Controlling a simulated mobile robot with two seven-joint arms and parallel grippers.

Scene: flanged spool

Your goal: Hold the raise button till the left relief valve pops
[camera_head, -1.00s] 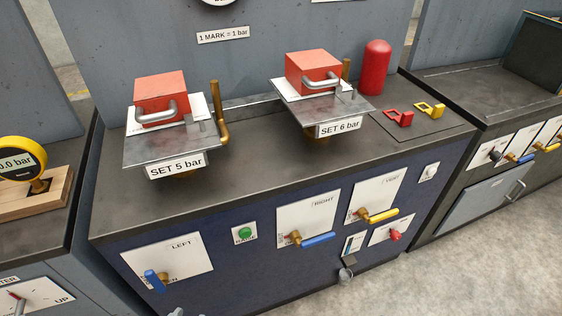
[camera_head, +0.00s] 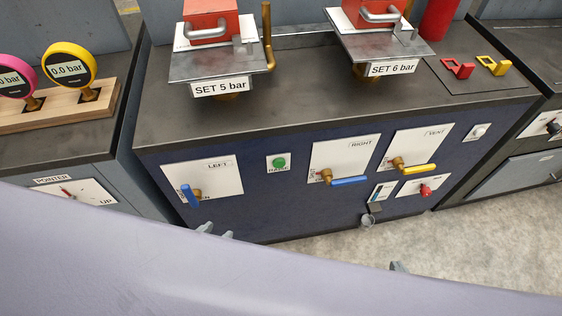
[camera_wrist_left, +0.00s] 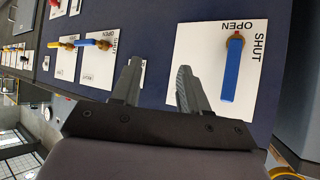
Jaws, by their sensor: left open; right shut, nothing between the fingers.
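The green raise button (camera_head: 280,162) is on a small white plate on the blue cabinet front, right of the LEFT plate. The left relief valve, with its SET 5 bar label (camera_head: 220,87), stands on the bench with a red block (camera_head: 210,12) on it, cut off at the top. My left gripper (camera_head: 216,231) is open in front of the cabinet, below and left of the button. In the left wrist view its fingers (camera_wrist_left: 157,85) are spread and empty, partly covering a small white plate. Of my right gripper (camera_head: 398,267), only a tip shows, low and right, apart from the panel.
Blue levers sit on the LEFT plate (camera_head: 208,180) and the RIGHT plate (camera_head: 345,165), with a yellow lever (camera_head: 420,169) on VENT. The yellow gauge (camera_head: 70,66) reads 0.0 bar. A lavender surface (camera_head: 200,270) fills the lower foreground.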

